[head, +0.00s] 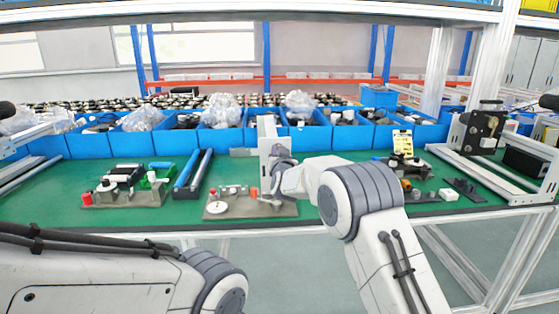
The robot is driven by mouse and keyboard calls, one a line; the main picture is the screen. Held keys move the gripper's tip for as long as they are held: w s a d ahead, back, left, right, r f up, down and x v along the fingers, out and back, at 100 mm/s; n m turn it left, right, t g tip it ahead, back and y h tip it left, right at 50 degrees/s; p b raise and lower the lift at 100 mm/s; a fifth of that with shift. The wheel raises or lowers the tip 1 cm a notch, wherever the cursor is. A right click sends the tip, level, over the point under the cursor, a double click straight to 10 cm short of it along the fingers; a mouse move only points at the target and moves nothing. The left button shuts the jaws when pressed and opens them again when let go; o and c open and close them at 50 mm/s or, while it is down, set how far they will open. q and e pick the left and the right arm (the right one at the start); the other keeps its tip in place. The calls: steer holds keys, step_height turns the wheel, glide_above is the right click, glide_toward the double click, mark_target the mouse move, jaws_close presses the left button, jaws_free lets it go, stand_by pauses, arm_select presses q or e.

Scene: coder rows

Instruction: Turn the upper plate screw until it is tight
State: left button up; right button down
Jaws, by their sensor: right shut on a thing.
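A pale upright plate (267,139) stands on the grey fixture base (225,210) on the green bench, left of the picture's middle. My right gripper (281,165) is at the right side of this plate, seen from behind. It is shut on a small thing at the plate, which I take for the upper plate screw. The screw and the fingertips are hidden behind the gripper body. My left arm crosses the bottom left corner, and its gripper is out of view.
A second fixture (125,195) with red and green parts stands at left, beside blue rails (193,174). Blue bins (225,138) line the bench's back. Green bench top (60,215) is clear at far left.

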arm_select(q)
step_height(320, 180, down, 3)
steer(key=shift+r+b, duration=0.1)
steer(key=shift+b, duration=0.85)
arm_select(e)
steer(key=m, duration=0.3)
steer(key=c, duration=0.8)
jaws_free()
steer(key=shift+c, duration=0.2)
arm_select(q)
step_height(320, 180, up, 8)
steer(key=p, duration=0.7)
steer(key=shift+f+p, duration=0.2)
steer(key=shift+p, duration=0.15)
arm_select(e)
steer(key=n, duration=1)
